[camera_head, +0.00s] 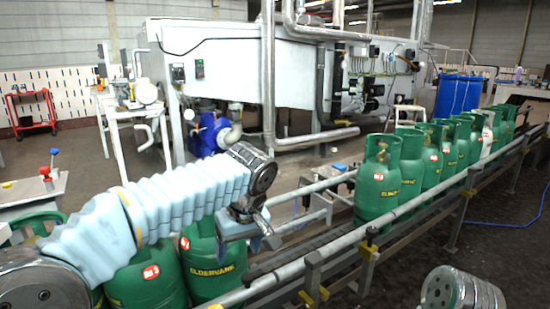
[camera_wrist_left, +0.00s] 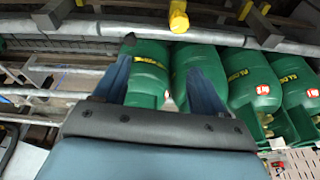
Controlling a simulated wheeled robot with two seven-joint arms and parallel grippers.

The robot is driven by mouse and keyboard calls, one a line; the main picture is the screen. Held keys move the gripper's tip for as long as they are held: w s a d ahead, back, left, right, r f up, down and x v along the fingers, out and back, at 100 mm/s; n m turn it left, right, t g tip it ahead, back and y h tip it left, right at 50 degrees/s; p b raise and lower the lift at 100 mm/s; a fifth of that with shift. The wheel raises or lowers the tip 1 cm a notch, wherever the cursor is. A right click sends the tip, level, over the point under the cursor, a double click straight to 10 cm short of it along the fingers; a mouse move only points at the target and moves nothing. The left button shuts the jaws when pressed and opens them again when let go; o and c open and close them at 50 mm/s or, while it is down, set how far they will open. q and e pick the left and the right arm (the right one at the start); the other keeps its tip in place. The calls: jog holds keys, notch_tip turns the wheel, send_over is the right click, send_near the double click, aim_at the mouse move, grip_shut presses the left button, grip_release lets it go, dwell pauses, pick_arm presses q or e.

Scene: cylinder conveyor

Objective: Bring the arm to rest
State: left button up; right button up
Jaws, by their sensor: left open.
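My left arm reaches in from the left over the conveyor. My left gripper (camera_head: 246,230) points down beside a green gas cylinder (camera_head: 213,262) marked ELDERVANE, which stands on the near left of the conveyor. In the left wrist view my gripper's two blue fingers (camera_wrist_left: 163,62) are spread apart, with green cylinders behind them, one of them partly covered by the left finger (camera_wrist_left: 147,66). I cannot tell whether a finger touches a cylinder. No cylinder is visibly held. My right gripper is not in view.
The roller conveyor (camera_head: 290,258) with metal rails runs from near left to far right. A row of several green cylinders (camera_head: 377,190) stands farther along it, past a bare stretch. A large grey machine (camera_head: 235,75), a blue drum (camera_head: 458,95) and a red cart (camera_head: 32,108) stand behind.

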pick_arm(q)
notch_tip(320, 180, down, 28)
jog(key=s+d+m+g+h, duration=0.2)
jog(key=m+g+h, duration=0.1)
jog(key=m+h, duration=0.1)
jog(key=s+a+f+h, duration=0.1)
jog(key=s+a+f, duration=0.1)
jog(key=s+f, duration=0.7)
jog(key=s+a+f+t+h, duration=0.1)
jog(key=s+a+f, duration=0.2)
jog(key=s+f, duration=0.7)
